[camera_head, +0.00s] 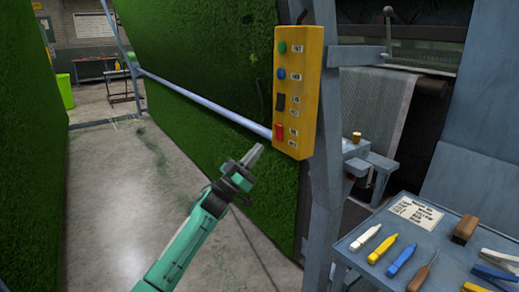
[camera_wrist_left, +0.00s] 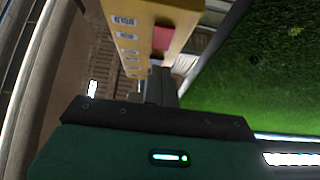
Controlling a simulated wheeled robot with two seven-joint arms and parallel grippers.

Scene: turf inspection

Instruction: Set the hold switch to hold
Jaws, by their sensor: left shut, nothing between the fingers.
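A yellow control box (camera_head: 298,95) is mounted on a grey post. Down its face are a green button (camera_head: 282,47), a blue button (camera_head: 281,74), a black switch (camera_head: 280,102) and a red switch (camera_head: 279,132), with small labels beside them. In the left wrist view the red switch (camera_wrist_left: 162,38) stands out from the box (camera_wrist_left: 185,14), and a label reading HOLD (camera_wrist_left: 124,20) is on its face. My left gripper (camera_head: 255,153) is shut and empty, apart from the box, just left of and below the red switch. Its fingers (camera_wrist_left: 165,88) point towards the box. The right gripper is out of view.
Green turf (camera_head: 200,60) hangs behind the box, crossed by a pale bar (camera_head: 205,103). A grey metal table (camera_head: 345,248) at lower right holds several coloured markers, a brush and hand tools. Open concrete floor (camera_head: 115,200) lies to the left.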

